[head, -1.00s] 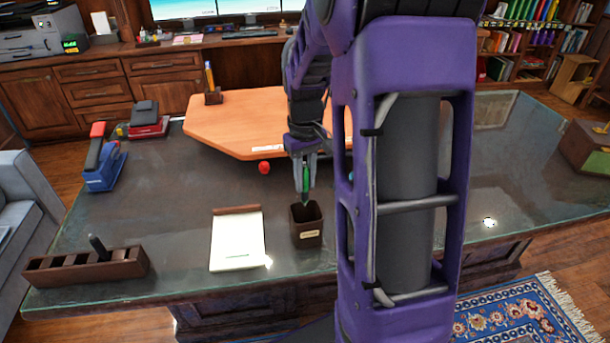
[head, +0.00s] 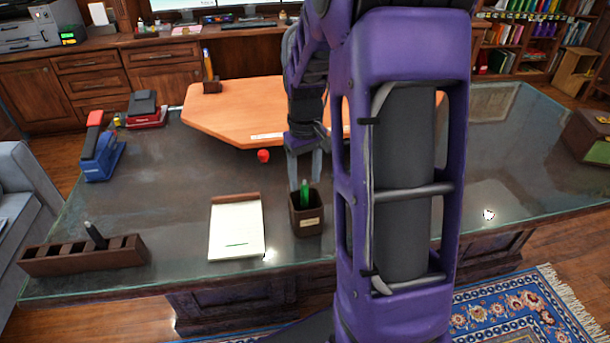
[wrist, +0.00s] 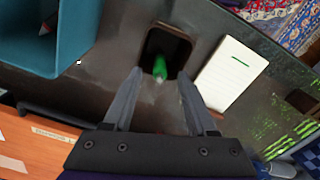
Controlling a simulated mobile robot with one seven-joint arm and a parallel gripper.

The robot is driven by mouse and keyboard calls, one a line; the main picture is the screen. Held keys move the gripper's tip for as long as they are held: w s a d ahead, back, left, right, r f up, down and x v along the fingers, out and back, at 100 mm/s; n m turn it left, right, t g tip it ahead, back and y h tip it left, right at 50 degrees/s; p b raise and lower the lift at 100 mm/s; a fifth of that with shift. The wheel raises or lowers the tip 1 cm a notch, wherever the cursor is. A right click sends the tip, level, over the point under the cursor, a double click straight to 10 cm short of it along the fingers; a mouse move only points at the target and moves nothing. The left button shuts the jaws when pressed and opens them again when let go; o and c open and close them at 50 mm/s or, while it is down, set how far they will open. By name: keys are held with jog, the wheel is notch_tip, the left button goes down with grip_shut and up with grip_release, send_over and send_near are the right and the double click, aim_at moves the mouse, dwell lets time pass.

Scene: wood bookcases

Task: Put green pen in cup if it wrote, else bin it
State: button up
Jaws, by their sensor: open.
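The green pen (head: 305,188) stands in the dark brown cup (head: 307,222), its top showing above the rim. In the wrist view the pen (wrist: 160,68) is inside the cup (wrist: 179,50), and its lower part is hidden. In the wrist view my gripper (wrist: 160,76) also shows clear of the pen. The notepad (head: 237,230) lies left of the cup and bears a short green line (head: 238,244). A teal bin (wrist: 50,45) shows in the wrist view with a pen inside.
A brown slotted pen holder (head: 84,255) with one dark pen is at the front left. A blue stapler (head: 101,155) and a red item (head: 147,115) stand at the left. A red ball (head: 263,156) is near the orange board (head: 235,110).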

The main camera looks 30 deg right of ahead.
notch_tip(320, 180, up, 17)
jog(key=p, duration=0.3)
jog(key=shift+r, duration=0.2)
dwell(0.7)
